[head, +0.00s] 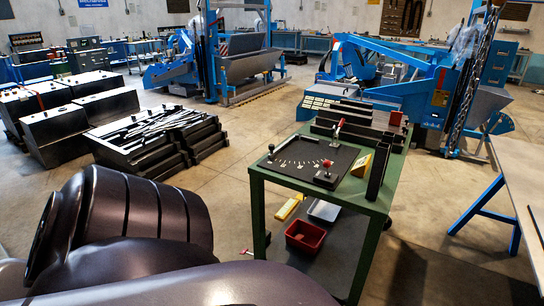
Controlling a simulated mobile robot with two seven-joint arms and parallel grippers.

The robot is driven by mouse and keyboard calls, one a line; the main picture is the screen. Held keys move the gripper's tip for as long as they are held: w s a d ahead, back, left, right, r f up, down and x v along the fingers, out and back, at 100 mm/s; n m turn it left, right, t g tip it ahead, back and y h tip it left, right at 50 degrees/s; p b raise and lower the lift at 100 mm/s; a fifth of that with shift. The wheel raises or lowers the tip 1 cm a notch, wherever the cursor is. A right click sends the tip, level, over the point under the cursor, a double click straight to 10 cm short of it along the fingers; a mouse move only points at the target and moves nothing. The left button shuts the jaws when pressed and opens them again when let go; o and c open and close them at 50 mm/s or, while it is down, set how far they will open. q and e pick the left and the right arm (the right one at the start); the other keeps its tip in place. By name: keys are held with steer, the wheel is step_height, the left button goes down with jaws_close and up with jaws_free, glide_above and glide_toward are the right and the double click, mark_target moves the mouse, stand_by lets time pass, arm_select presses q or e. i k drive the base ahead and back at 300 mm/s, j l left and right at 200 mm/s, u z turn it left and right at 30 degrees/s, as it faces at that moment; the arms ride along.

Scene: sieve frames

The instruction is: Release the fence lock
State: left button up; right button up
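A black plate (297,160) with a white arc of marks lies on top of a green bench (347,194). A small block with a red knob (326,164) stands at its front right. A black knob (271,148) stands at its left. Behind the plate, a lever with a red tip (339,126) stands by a long dark rail (358,129). I cannot tell for sure which of these is the fence lock. A dark upright bar (377,172) stands at the bench's right. Neither gripper shows; only dark rounded parts of my own body fill the lower left.
A yellow wedge-shaped block (361,165) sits beside the plate. The lower shelf holds a red bin (305,236) and a grey tray (324,211). A light worktable (522,172) with blue legs stands at right. Open floor (220,180) lies left of the bench.

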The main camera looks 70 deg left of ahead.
mark_target(328, 164)
steer(key=u, duration=1.45)
